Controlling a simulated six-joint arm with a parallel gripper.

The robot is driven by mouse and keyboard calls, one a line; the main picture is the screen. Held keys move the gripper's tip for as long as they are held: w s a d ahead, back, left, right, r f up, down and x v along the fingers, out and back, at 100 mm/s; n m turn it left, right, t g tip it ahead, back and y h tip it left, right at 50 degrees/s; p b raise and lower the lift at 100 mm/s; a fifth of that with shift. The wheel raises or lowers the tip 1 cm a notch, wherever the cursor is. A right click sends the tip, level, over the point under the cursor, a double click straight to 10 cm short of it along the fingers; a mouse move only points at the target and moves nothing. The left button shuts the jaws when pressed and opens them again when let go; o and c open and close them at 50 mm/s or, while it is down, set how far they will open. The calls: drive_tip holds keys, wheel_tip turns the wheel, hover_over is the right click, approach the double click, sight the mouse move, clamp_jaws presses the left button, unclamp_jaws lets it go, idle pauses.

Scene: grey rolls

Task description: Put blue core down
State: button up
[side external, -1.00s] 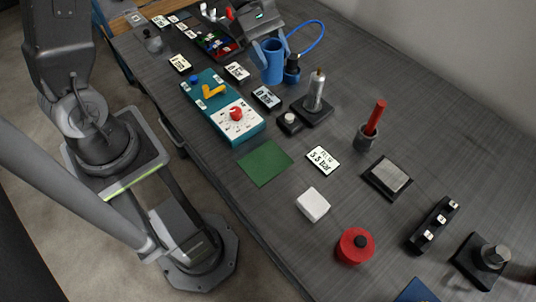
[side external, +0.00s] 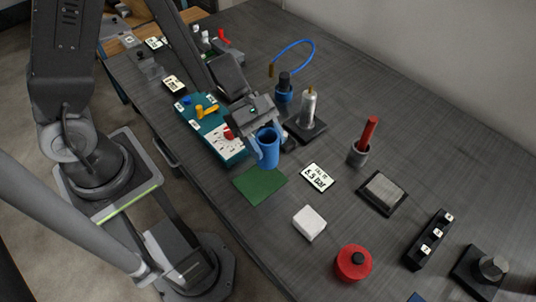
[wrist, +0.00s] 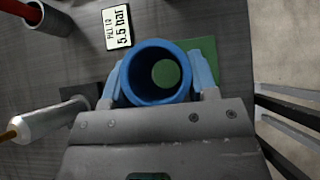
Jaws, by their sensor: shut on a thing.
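The blue core (side external: 267,147) is a hollow blue cylinder, held upright between the blue fingers of my gripper (side external: 264,150). In the wrist view the core (wrist: 156,72) is seen from above, with a finger on each side and green showing through its bore. The flat green square (side external: 260,185) lies on the table below it. In the wrist view the green square (wrist: 206,58) shows behind and right of the core. The core appears to be above the green square; whether it touches cannot be told.
A teal box with a red knob (side external: 212,135) stands to the left. A "5.5 bar" label (side external: 318,177) and a white block (side external: 309,222) lie near the green square. A silver cylinder on a black base (side external: 308,108) stands behind. A red rod in a grey cup (side external: 364,142) stands to the right.

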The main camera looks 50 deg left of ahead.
sight(273, 166)
drive_tip(key=shift+d+f, duration=0.4)
drive_tip(key=shift+f, duration=1.8)
drive_tip(key=shift+f, duration=0.15)
drive_tip(key=o, duration=0.8)
drive_tip(key=shift+c, duration=0.2)
